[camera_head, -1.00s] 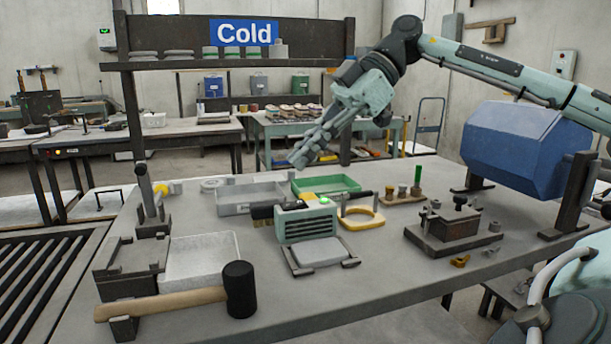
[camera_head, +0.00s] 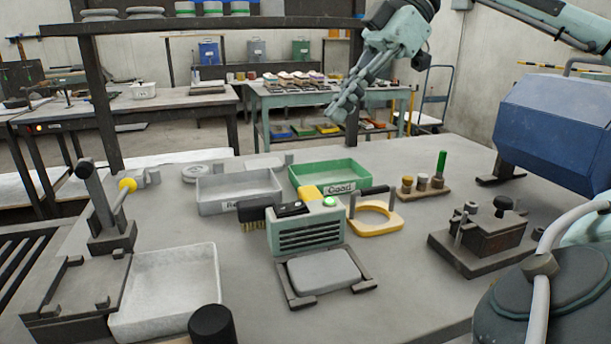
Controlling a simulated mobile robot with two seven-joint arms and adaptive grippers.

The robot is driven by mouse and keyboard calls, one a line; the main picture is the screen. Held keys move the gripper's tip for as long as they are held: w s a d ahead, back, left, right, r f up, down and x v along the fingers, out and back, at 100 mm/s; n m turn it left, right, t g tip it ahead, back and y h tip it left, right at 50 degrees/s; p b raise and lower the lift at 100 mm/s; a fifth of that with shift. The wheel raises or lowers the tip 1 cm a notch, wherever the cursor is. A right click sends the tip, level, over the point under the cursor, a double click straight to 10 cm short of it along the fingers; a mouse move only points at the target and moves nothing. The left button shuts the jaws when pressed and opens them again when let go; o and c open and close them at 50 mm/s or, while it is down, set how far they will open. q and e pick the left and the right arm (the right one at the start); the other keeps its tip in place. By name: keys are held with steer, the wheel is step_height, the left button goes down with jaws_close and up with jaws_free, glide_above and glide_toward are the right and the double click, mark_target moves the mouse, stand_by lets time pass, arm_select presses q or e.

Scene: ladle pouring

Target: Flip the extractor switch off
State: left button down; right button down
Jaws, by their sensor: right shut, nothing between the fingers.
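The extractor looks to be the pale green box with a slatted front (camera_head: 310,236) in the middle of the workbench. On its top are a black rocker-like part (camera_head: 289,209), which may be the switch, and a bright green light (camera_head: 330,202). I cannot tell which way the black part is tipped. My right gripper (camera_head: 341,109) is shut and empty. It hangs in the air above and beyond the box in the picture, apart from it. My left gripper is out of view.
A grey tray (camera_head: 239,205) and green tray (camera_head: 328,189) stand behind the box. A brush (camera_head: 252,219) is close to its left, a yellow ring (camera_head: 375,229) to its right. A flat grey pad (camera_head: 323,272) lies in front. A dark fixture (camera_head: 484,242) and blue drum (camera_head: 550,128) are at right.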

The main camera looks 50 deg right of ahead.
mark_target(289, 204)
stand_by(0.4)
